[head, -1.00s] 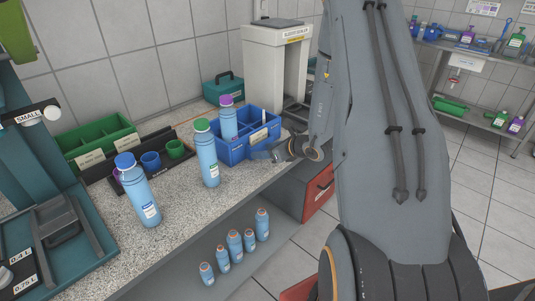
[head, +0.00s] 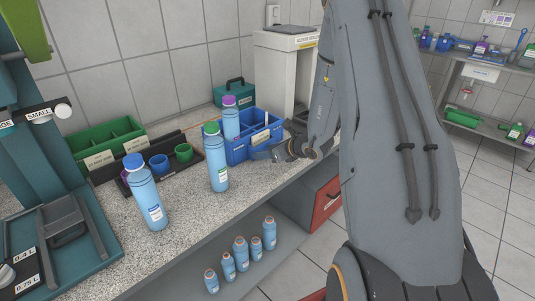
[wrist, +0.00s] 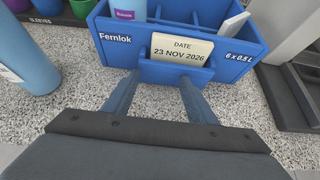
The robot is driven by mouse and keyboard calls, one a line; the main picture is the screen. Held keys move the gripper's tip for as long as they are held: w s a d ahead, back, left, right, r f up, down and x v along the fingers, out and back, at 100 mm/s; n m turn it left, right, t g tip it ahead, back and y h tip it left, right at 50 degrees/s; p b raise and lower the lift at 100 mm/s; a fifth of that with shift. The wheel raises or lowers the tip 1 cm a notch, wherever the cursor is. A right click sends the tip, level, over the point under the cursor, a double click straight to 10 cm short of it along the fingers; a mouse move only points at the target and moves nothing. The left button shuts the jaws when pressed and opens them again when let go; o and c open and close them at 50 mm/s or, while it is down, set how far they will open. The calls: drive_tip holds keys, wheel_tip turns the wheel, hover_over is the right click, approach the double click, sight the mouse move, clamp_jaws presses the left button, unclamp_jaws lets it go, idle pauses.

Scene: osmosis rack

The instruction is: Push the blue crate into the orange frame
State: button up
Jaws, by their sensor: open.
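The blue crate (head: 238,151) stands on the speckled counter behind the green-capped bottle. It holds a purple-capped bottle (head: 230,120) and a pale upright piece, and its other visible compartments look empty. In the wrist view the crate (wrist: 115,50) fills the top, with a date card (wrist: 180,49) on its near side. My gripper (wrist: 158,78) is open and empty, its two fingers at the crate's near side below the card. I cannot tell if they touch it. I see no orange frame.
A green-capped bottle (head: 217,165) and a blue-capped bottle (head: 146,198) stand on the counter. A black tray with cups (head: 110,185), a green bin (head: 120,137), a teal case (head: 234,92) and a white machine (head: 275,75) surround the crate. Small bottles (head: 241,250) stand on the lower shelf.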

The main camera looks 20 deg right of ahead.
sight(257, 144)
drive_tip(key=shift+w+a+b, duration=0.35)
drive_tip(key=shift+w+b, duration=0.15)
drive_tip(key=shift+w, duration=0.45)
drive_tip(key=shift+w+a+b, duration=0.3)
drive_tip(key=shift+w+b, duration=0.2)
drive_tip(key=shift+w, duration=0.4)
drive_tip(key=shift+w+a+b, duration=0.35)
drive_tip(key=shift+w+b, duration=0.15)
drive_tip(key=shift+w, duration=0.55)
drive_tip(key=shift+w+a+b, duration=0.35)
drive_tip(key=shift+w+b, duration=0.15)
drive_tip(key=shift+w, duration=0.4)
drive_tip(key=shift+w+a+b, duration=0.35)
drive_tip(key=shift+w+b, duration=0.15)
drive_tip(key=shift+w, duration=0.4)
drive_tip(key=shift+w+a+b, duration=0.35)
drive_tip(key=shift+w+b, duration=0.15)
drive_tip(key=shift+w, duration=0.5)
drive_tip(key=shift+w+a+b, duration=0.25)
drive_tip(key=shift+w, duration=0.4)
drive_tip(key=shift+w+a+b, duration=0.25)
drive_tip(key=shift+w, duration=0.35)
